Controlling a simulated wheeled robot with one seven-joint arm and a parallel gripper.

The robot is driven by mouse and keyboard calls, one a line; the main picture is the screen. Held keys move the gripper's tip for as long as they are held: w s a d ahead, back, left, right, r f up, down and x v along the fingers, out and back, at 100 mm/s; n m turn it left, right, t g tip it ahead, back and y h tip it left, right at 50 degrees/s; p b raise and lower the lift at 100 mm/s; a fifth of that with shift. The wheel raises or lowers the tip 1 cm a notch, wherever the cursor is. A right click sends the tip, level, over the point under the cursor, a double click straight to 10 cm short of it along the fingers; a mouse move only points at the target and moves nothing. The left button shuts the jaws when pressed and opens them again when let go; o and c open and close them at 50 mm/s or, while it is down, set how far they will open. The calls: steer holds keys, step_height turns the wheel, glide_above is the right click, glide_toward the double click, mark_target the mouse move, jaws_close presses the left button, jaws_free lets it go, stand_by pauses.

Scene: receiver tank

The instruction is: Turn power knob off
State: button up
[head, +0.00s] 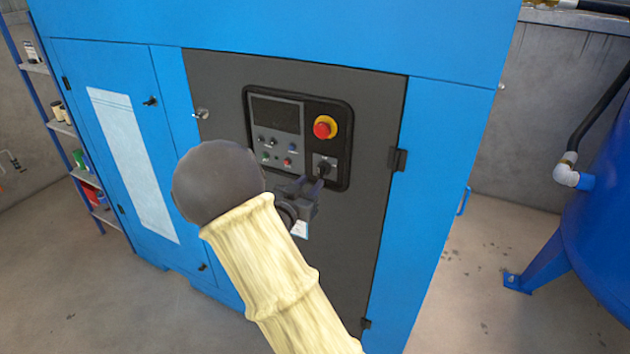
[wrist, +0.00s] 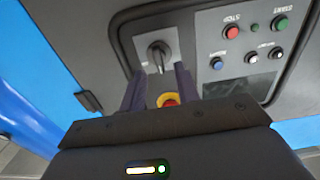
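The power knob (head: 325,167) is a black rotary handle on a light grey square plate, at the lower right of the control panel, below the red emergency stop. In the wrist view the knob (wrist: 159,57) stands just past my fingertips, roughly in line with the gap between them. My gripper (head: 315,184) is at the panel's lower right, close to the knob. In the wrist view my gripper (wrist: 160,72) is open, with two dark fingers apart and nothing visibly held. Whether a finger touches the knob I cannot tell.
The red emergency stop (head: 324,127) on its yellow ring sits just above the knob. Small buttons (head: 275,148) and a dark display (head: 276,115) are to the left. A door hinge (head: 397,160) sticks out at right. A blue tank (head: 603,235) stands on the far right.

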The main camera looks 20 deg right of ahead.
steer(key=b+v, duration=0.1)
steer(key=v, duration=1.1)
steer(key=shift+s+a+b, duration=0.2)
steer(key=shift+s+b, duration=0.1)
steer(key=shift+s, duration=0.05)
steer(key=shift+w, duration=0.1)
